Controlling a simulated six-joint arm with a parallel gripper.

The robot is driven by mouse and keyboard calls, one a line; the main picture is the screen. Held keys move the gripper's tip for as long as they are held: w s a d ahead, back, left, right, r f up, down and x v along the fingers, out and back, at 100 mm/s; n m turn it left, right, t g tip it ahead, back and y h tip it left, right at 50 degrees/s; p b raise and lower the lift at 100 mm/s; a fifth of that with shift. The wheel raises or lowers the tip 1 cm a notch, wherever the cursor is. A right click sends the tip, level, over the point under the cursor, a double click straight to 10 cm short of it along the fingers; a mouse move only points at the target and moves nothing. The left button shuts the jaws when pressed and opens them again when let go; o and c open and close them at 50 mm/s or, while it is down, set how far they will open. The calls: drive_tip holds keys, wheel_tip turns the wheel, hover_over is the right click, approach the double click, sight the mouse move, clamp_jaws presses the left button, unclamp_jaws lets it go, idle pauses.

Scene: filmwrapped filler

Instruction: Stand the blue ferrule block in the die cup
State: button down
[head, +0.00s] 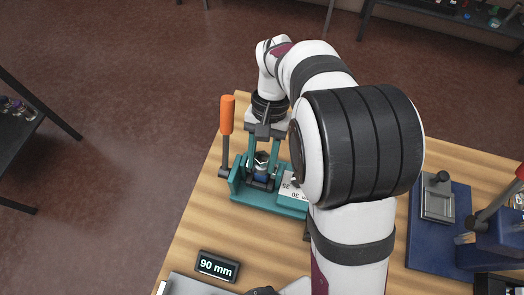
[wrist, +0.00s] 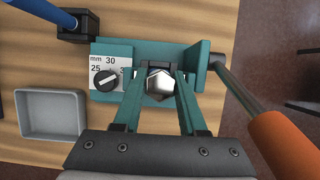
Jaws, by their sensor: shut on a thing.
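My gripper (head: 262,180) reaches down over the teal press (head: 236,185). In the wrist view its two teal fingers (wrist: 161,78) are shut on the ferrule block (wrist: 160,85), which shows a shiny six-sided metal end there. In the head view the block (head: 262,158) shows bluish and pale between the fingers. It is within the press frame, left of the dial plate. The die cup cannot be made out; the block and fingers cover that spot. I cannot tell whether the block touches the cup.
The press's orange-handled lever (head: 227,115) stands upright close left of my gripper. The dial plate (wrist: 107,76) carries mm numbers. A grey tray (wrist: 52,114) lies beside the press. A "90 mm" display (head: 217,267) sits in front. A blue fixture (head: 425,245) stands right.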

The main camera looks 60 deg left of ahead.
drive_tip(key=shift+c, duration=1.9)
unclamp_jaws()
drive_tip(key=v, duration=1.5)
drive_tip(key=shift+r, duration=0.35)
drive_tip(key=shift+w+a, duration=0.1)
drive_tip(key=w+d+r+m+y, duration=0.1)
drive_tip(key=w+d+r+m, duration=0.2)
drive_tip(key=d, duration=0.7)
drive_tip(key=w+d+r+m+y, duration=0.1)
drive_tip(key=w+d+m+y, duration=0.3)
drive_tip(key=d, duration=0.6)
drive_tip(key=s+d+f+m+t, duration=0.1)
drive_tip(key=s+d+f+m, duration=0.2)
drive_tip(key=d, duration=0.5)
drive_tip(key=s+d+f+m+t, duration=0.2)
drive_tip(key=s+d+f+m, duration=0.2)
drive_tip(key=d, duration=0.4)
drive_tip(key=shift+s+f+m, duration=0.3)
drive_tip(key=shift+s+f, duration=0.35)
drive_tip(key=shift+f, duration=0.15)
